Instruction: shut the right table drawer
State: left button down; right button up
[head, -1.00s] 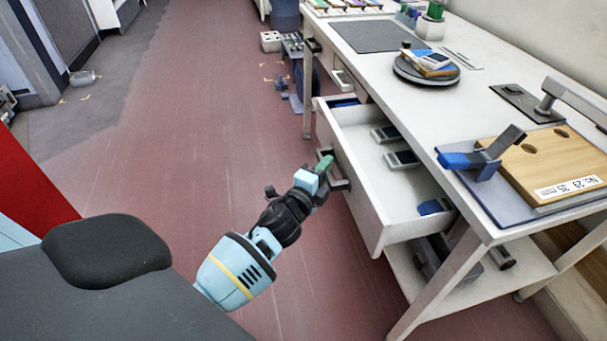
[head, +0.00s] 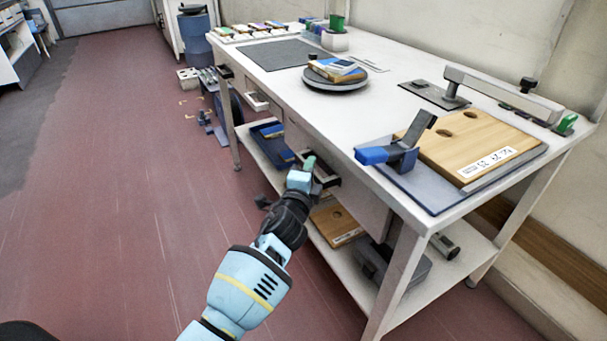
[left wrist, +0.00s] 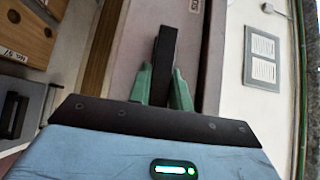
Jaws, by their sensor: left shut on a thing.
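The right table drawer (head: 352,195) sits under the white tabletop with its front about flush with the table's edge; no open interior shows. My left gripper (head: 309,166) is at the drawer's dark handle (head: 330,178), at the left part of the front. In the left wrist view, the green fingers of my left gripper (left wrist: 162,88) are shut on the dark handle bar (left wrist: 165,62), in front of the pale drawer front (left wrist: 138,45). My right gripper is not in view.
On the table (head: 375,110) are a round turntable (head: 335,84), a wooden board (head: 468,145) and a blue clamp (head: 385,155). The lower shelf (head: 345,268) holds a blue tray (head: 268,145) and a dark case (head: 395,270). Red floor on the left is clear.

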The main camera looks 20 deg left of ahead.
pick_arm(q)
jog(key=shift+w+d+r, duration=0.1)
jog(key=shift+r, duration=0.1)
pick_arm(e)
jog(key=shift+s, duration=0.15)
pick_arm(q)
jog(key=c, duration=1.6)
grip_release()
jog(key=shift+c, duration=0.2)
jog(key=o, duration=0.4)
jog(key=shift+w+d+f, duration=0.15)
jog(key=shift+c, duration=0.2)
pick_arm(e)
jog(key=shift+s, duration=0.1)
pick_arm(q)
jog(key=shift+s, duration=0.65)
jog(key=s+p, duration=0.2)
jog(key=s, duration=0.4)
jog(key=shift+s+d, duration=0.25)
jog(key=shift+s, duration=0.05)
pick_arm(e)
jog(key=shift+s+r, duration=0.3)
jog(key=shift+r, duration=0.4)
